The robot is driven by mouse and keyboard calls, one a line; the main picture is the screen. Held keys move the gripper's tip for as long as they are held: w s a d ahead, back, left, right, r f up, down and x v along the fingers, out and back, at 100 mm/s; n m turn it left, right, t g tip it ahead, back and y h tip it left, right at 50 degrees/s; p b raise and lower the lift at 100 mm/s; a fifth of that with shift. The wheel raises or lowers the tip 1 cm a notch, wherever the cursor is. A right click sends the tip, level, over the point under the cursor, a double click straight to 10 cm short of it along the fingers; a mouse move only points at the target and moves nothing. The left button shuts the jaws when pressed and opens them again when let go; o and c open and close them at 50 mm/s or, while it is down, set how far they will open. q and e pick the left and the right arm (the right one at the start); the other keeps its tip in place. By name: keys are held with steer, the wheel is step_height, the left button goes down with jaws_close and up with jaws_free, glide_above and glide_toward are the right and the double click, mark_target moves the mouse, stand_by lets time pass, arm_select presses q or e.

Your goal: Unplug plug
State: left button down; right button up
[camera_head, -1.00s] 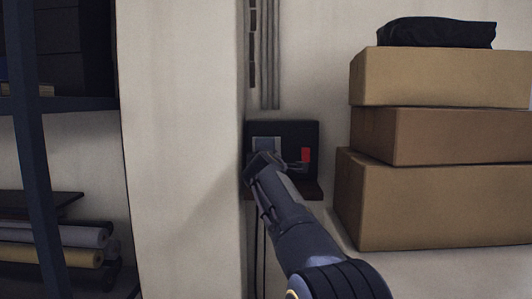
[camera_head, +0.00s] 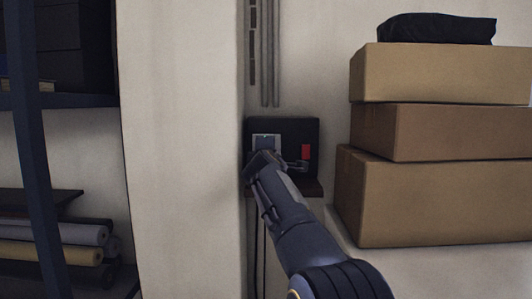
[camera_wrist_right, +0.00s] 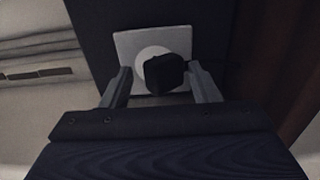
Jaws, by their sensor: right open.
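In the right wrist view a black plug (camera_wrist_right: 164,74) sits in a round white socket on a pale square plate (camera_wrist_right: 127,46). My right gripper (camera_wrist_right: 160,82) is open, with one finger on each side of the plug. I cannot tell whether either finger touches it. In the head view my right gripper (camera_head: 262,158) is in front of the dark wall panel (camera_head: 292,127), at the lower edge of the pale socket plate (camera_head: 265,139). There the gripper hides the plug. My left gripper does not show.
A red part (camera_head: 306,151) is on the panel, right of the gripper. Stacked cardboard boxes (camera_head: 430,205) stand at the right, with a black bag (camera_head: 437,29) on top. A shelf with rolls (camera_head: 55,234) is at the left.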

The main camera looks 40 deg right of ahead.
steer(key=shift+f+b, duration=0.35)
steer(key=shift+f, duration=0.1)
stand_by(0.3)
steer(key=shift+w+d, duration=0.15)
steer(key=shift+s+r, duration=0.2)
steer(key=shift+r, duration=0.05)
steer(key=c, duration=1.2)
steer(key=shift+s+a+f+b, duration=0.2)
steer(key=shift+a+b, duration=0.15)
steer(key=shift+b, duration=0.15)
steer(key=shift+b+v, duration=1.3)
steer(key=shift+b, duration=0.05)
steer(key=shift+b+v, duration=0.85)
steer(key=shift+b, duration=0.15)
